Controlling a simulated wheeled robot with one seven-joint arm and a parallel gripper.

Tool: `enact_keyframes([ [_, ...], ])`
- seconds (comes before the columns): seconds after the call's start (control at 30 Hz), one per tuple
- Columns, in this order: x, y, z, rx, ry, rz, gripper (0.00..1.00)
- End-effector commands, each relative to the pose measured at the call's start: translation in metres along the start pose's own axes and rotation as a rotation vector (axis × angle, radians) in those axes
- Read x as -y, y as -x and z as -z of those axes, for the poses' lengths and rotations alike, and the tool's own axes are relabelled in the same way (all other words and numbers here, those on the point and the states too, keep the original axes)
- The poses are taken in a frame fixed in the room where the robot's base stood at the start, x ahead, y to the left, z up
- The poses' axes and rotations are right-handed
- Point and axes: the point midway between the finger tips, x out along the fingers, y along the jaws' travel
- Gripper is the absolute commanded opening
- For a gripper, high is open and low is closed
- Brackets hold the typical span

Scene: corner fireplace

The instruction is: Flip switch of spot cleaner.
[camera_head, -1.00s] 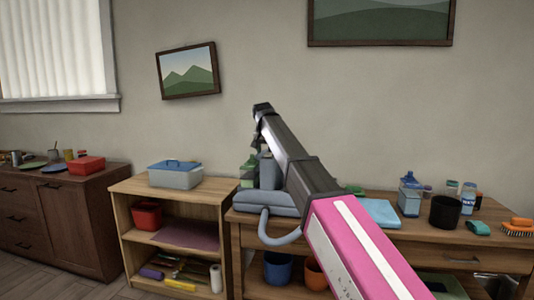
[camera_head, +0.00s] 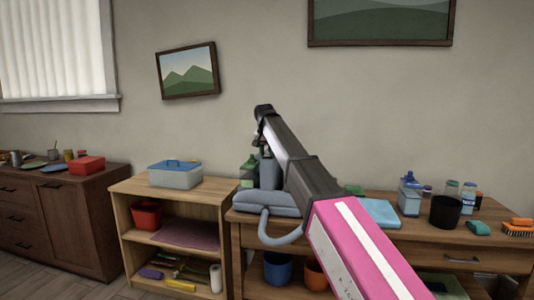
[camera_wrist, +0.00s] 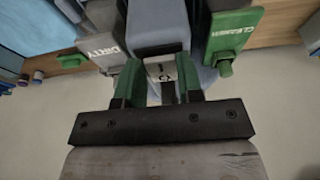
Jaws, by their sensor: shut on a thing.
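The spot cleaner is a grey-blue machine (camera_head: 268,204) with a curved hose, standing on the left end of the wooden workbench. The wrist view shows its grey body (camera_wrist: 158,22) between a tank marked DIRTY (camera_wrist: 100,40) and a green-fronted tank marked CLEANER (camera_wrist: 232,32). My gripper (camera_wrist: 161,82) is at the body, its green-padded fingers on either side of a small light-grey part with a dark mark, which I take to be the switch (camera_wrist: 162,72). The fingers are shut on it. The switch's tilt is unclear. In the head view my arm hides much of the cleaner.
The workbench (camera_head: 465,242) also carries a blue-capped bottle (camera_head: 409,198), a black cup (camera_head: 445,212), jars and brushes. A low shelf (camera_head: 122,200) with a lidded box (camera_head: 175,174) stands close on the left. The wall behind is clear below the pictures.

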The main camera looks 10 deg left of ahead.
Motion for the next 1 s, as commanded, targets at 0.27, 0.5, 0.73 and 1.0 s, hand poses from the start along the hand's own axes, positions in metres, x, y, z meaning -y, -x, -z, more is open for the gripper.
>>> enact_keyframes([
  [0.27,0.0002,0.0021,0.0061,0.146,-0.001,0.000,0.10],
  [0.5,-0.0001,0.0023,0.0048,0.152,0.000,0.000,0.10],
  [0.73,-0.0001,0.0022,0.0048,0.151,0.000,0.000,0.60],
  [1.0,0.0001,0.0067,0.0058,0.150,0.000,0.000,0.60],
])
